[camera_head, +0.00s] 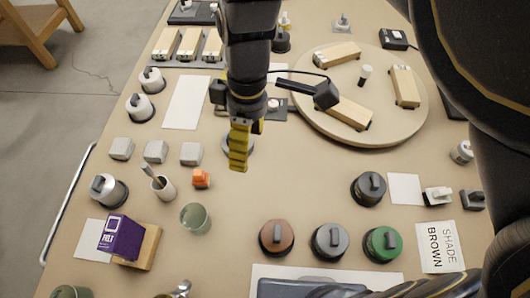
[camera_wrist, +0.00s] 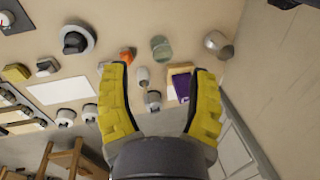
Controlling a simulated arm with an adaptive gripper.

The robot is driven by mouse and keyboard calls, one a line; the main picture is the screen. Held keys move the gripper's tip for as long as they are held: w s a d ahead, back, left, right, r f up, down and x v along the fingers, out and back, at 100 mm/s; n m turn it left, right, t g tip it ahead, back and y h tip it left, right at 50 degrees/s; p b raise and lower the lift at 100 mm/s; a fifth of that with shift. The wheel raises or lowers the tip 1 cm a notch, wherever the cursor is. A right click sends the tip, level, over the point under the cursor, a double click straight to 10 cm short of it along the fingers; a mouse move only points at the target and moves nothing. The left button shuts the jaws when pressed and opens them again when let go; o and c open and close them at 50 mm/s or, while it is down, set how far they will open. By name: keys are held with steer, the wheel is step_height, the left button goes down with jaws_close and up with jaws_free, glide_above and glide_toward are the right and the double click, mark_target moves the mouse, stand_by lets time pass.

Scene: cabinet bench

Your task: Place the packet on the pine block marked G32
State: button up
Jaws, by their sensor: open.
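The purple packet (camera_head: 121,238), with white lettering reading FELT, is at the lower left in the head view. It overlaps a pine block (camera_head: 150,246) and appears to rest on it, reaching past its left side. In the wrist view the packet (camera_wrist: 181,87) and block (camera_wrist: 180,69) show beside the right finger, which partly hides them. No G32 mark is readable on the block. My gripper (camera_head: 239,160) is open and empty, above the middle of the bench, up and to the right of the packet. Its yellow fingers (camera_wrist: 152,78) stand apart in the wrist view.
A green glass (camera_head: 195,218), a cup with a utensil (camera_head: 163,188) and an orange piece (camera_head: 201,178) lie between gripper and packet. Knobbed weights (camera_head: 277,238) stand in front. A round turntable (camera_head: 310,119) with several pine blocks is at the back right.

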steer(key=s+d+m, duration=1.1)
steer(key=d+m, duration=0.4)
steer(key=m, duration=0.1)
steer(key=shift+r+t, duration=0.25)
steer(key=shift+t, duration=0.05)
